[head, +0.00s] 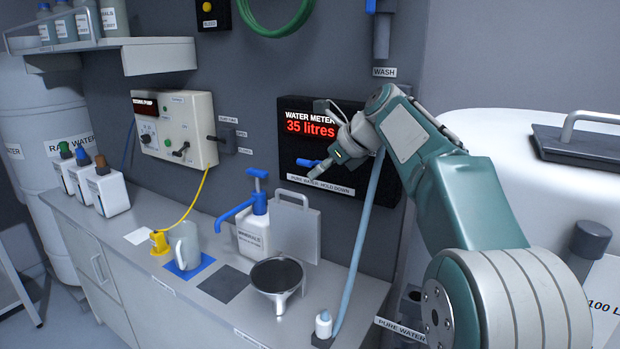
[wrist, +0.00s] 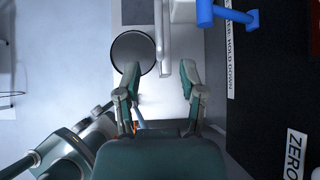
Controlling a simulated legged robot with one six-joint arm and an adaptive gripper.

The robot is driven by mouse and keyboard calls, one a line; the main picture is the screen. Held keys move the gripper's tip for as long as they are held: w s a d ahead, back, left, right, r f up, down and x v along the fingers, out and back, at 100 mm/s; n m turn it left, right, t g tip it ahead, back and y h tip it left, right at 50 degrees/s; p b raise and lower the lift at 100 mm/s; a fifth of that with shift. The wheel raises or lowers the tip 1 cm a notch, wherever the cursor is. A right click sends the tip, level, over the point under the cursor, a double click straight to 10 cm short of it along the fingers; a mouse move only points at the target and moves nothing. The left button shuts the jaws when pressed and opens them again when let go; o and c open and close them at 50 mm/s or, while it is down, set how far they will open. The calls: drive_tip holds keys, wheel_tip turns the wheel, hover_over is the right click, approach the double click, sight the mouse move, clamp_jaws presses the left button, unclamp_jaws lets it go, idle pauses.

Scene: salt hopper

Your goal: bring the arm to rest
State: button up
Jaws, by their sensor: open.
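My arm reaches up from the lower right in the head view and bends down toward the wall. My gripper (head: 322,170) hangs in front of the water meter (head: 310,123), close to its blue lever (head: 306,162). In the wrist view my gripper (wrist: 160,78) has its two fingers spread apart, with nothing between them. The counter and the dark round top of the funnel-like vessel (wrist: 133,54) lie below the fingers. The blue lever (wrist: 228,14) shows at the top right of the wrist view, apart from the fingers.
The counter (head: 215,325) holds a white pump bottle (head: 252,236), a grey jug (head: 184,246) on a blue mat, a funnel-like vessel (head: 277,278), a grey upright panel (head: 297,232) and a small white bottle (head: 323,324). A pale blue hose (head: 363,240) runs beside my arm. A white tank (head: 520,150) stands at right.

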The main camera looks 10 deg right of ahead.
drive_tip(key=shift+s, duration=0.1)
drive_tip(key=s+d+f+n+h, duration=0.1)
drive_tip(key=s+f+n+h, duration=0.1)
drive_tip(key=s+n, duration=0.55)
drive_tip(key=s+d+f+n+h, duration=0.15)
drive_tip(key=s+n, duration=0.25)
drive_tip(key=s, duration=0.6)
drive_tip(key=s+d+f+n+h, duration=0.2)
drive_tip(key=s+f+n+h, duration=0.1)
drive_tip(key=s+f+n, duration=1)
drive_tip(key=s+f, duration=0.1)
drive_tip(key=s, duration=0.4)
drive_tip(key=shift+s+d+f+n, duration=0.25)
drive_tip(key=shift+d+f+n, duration=0.05)
drive_tip(key=shift+f+n, duration=0.1)
